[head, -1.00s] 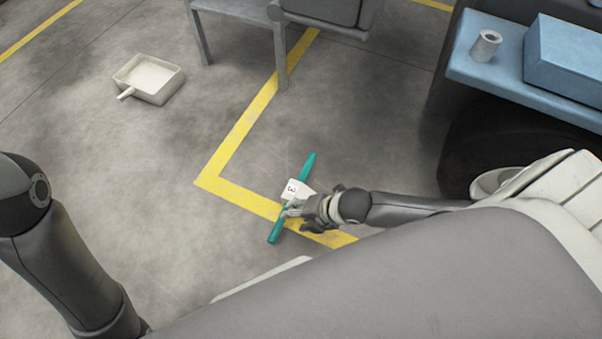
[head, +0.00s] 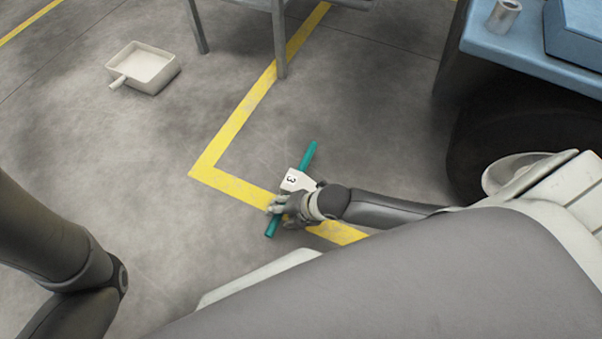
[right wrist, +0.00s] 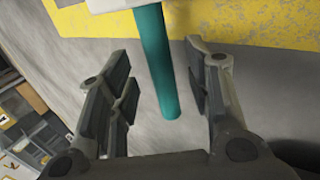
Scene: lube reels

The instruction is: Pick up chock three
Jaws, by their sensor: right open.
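Chock three is a teal rod with a white block marked "3" (head: 293,181) in the head view. It lies on the floor across the yellow line. My right gripper (head: 276,207) is at the chock, just below the white block. In the right wrist view, my right gripper (right wrist: 162,90) is open, with the teal rod (right wrist: 160,70) between its fingers and not gripped. The rod sits apart from both fingers there. The white block shows only partly at the top edge. My left arm shows at the left of the head view, but its gripper is out of view.
A white pan with a handle (head: 144,67) lies on the floor at upper left. A grey bench or stand (head: 278,40) has legs at the top. A blue shelf (head: 520,50) with a metal cup (head: 503,15) is at upper right, above a dark tyre. The floor left of the chock is clear.

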